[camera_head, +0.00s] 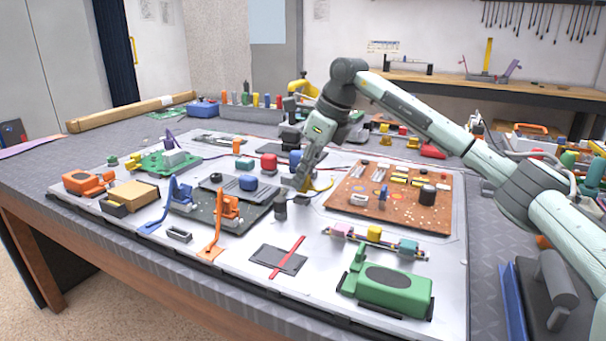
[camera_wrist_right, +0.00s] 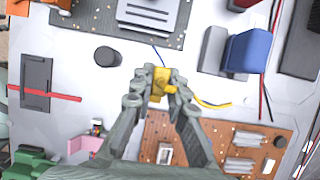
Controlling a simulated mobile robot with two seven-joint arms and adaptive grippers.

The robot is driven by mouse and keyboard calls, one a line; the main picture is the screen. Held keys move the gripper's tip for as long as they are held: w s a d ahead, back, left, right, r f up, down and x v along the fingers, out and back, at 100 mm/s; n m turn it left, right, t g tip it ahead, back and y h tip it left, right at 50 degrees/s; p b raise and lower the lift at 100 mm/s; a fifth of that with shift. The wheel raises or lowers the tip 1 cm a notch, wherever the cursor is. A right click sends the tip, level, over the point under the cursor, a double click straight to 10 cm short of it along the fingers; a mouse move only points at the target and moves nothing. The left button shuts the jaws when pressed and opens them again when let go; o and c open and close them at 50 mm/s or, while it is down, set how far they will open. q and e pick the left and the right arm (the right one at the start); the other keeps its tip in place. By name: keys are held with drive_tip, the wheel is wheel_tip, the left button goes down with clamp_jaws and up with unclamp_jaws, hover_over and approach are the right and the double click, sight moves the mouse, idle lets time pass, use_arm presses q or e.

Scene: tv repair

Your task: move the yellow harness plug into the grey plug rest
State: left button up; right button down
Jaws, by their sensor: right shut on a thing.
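My right gripper (camera_head: 304,184) reaches down over the white board and is shut on the yellow harness plug. The yellow harness plug (camera_wrist_right: 161,83) sits between the fingertips of my right gripper (camera_wrist_right: 160,90) in the right wrist view. A yellow lead (camera_wrist_right: 213,105) runs from it to the right, and a thin blue wire rises behind it. In the head view the fingers mostly hide the plug. A small grey slotted block (camera_head: 179,235) lies at the board's front left; I cannot tell whether it is the grey plug rest. My left gripper is not in view.
A dark upright cylinder (camera_head: 280,208) stands close beside my right gripper. A brown circuit board (camera_head: 345,207) lies to the right, and a blue-topped block (camera_wrist_right: 246,50) shows in the right wrist view. A green device (camera_head: 395,290) is at the front.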

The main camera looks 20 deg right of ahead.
drive_tip(key=shift+f+b, duration=0.65)
drive_tip(key=shift+f, duration=0.55)
drive_tip(key=c, duration=1.4)
unclamp_jaws()
drive_tip(key=shift+r, duration=0.1)
drive_tip(key=v, duration=1.2)
drive_tip(key=shift+w, duration=0.1)
drive_tip(key=shift+a, duration=0.1)
